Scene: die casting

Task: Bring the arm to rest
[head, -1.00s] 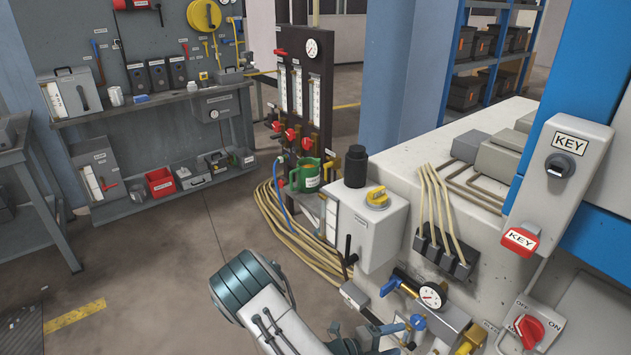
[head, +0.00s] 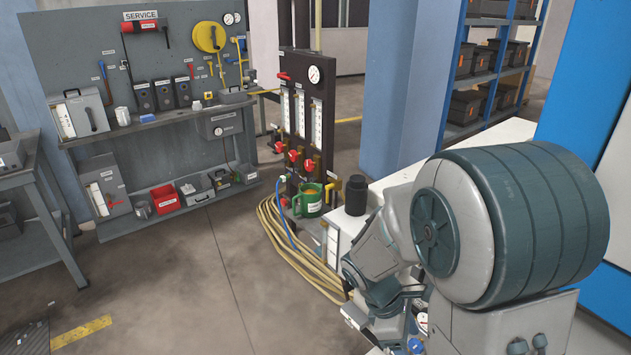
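My arm fills the lower right of the head view, with a large grey and teal joint close to the camera. Smaller grey links of my arm bend behind it, in front of the pale machine top (head: 515,132). I can make out no gripper fingers, so what they hold does not show. My arm hides most of the machine's front, including its key boxes and red switch.
Pale hoses (head: 290,250) lie coiled on the floor. A service board (head: 150,75) stands at the back left. The floor (head: 180,290) in front of it is clear.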

